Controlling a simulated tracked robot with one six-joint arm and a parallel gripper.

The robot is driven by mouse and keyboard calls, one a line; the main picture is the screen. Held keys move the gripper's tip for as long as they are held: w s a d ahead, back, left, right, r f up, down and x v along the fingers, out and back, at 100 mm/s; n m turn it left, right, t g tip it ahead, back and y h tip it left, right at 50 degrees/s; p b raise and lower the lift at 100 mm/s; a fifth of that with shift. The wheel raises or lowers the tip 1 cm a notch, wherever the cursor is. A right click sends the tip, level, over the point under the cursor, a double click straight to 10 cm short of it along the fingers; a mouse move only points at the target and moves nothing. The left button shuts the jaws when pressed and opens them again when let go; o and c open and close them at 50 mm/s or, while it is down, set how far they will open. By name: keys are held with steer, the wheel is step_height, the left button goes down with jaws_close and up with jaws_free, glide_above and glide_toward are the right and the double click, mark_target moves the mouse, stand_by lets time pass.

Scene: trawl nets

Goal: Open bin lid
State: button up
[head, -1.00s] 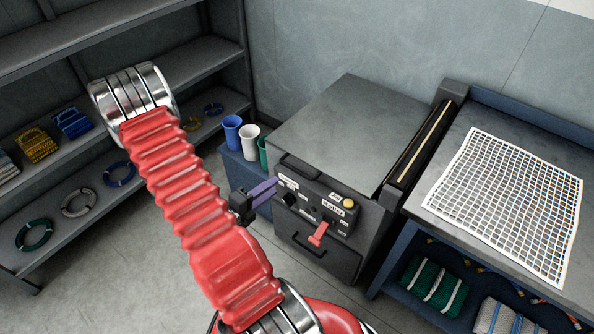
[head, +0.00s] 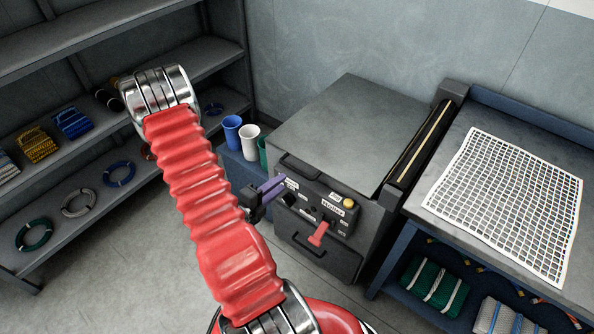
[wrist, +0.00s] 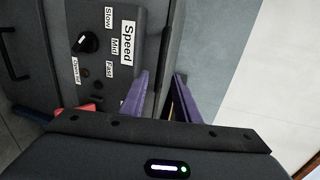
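The bin is a dark grey box with a flat lid (head: 345,125), which lies shut on top in the head view. A dark bar handle (head: 300,166) is at the lid's front left edge. My gripper (head: 282,183) has purple fingers and is at the front left of the bin, just below that handle. In the wrist view the fingers (wrist: 163,98) are apart with a gap between them and hold nothing. Whether they touch the bin is not clear.
Below the lid is a control panel (head: 314,212) with a speed dial (wrist: 87,42), a red lever (head: 318,233) and a yellow button (head: 349,203). Blue (head: 232,130) and white (head: 249,139) cups stand left of the bin. A bench with white netting (head: 505,200) stands right.

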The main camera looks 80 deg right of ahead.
mark_target(297, 171)
steer(key=x, duration=1)
steer(key=shift+s+d, duration=0.15)
steer(key=shift+d, duration=0.05)
jaws_close()
stand_by(0.5)
